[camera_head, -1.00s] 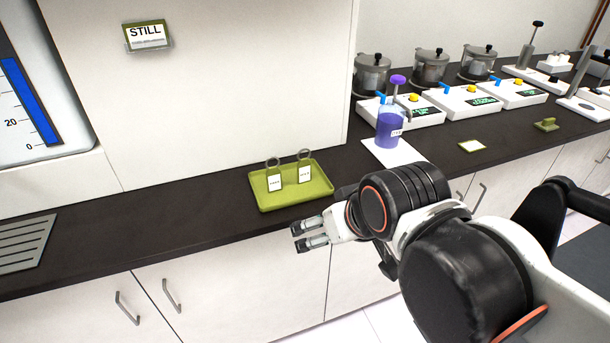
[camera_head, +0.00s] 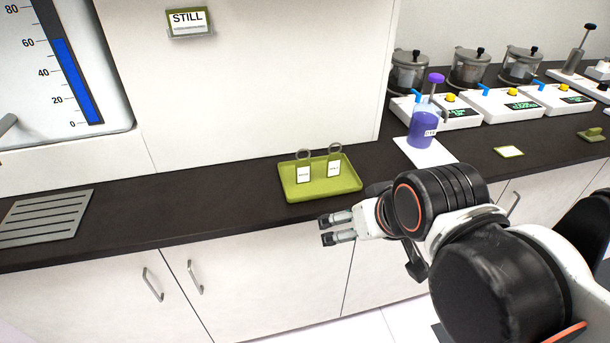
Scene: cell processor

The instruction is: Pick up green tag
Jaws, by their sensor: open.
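A green-bordered tag reading STILL (camera_head: 187,20) sits in a clear holder on the white wall panel at the upper left. A small flat card with a green edge (camera_head: 509,151) lies on the dark counter at the right. I cannot tell which of these is the green tag. My gripper (camera_head: 324,230) is open and empty, pointing left in front of the counter edge. It is just below the green tray in the picture, far from the STILL tag and apart from the card.
The green tray (camera_head: 345,189) holds two white ringed tags (camera_head: 303,172). A purple bottle (camera_head: 423,125) stands on a white sheet. White devices with glass jars (camera_head: 450,113) line the counter behind. A grey slotted plate (camera_head: 45,217) lies left; dark counter between it and the tray is clear.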

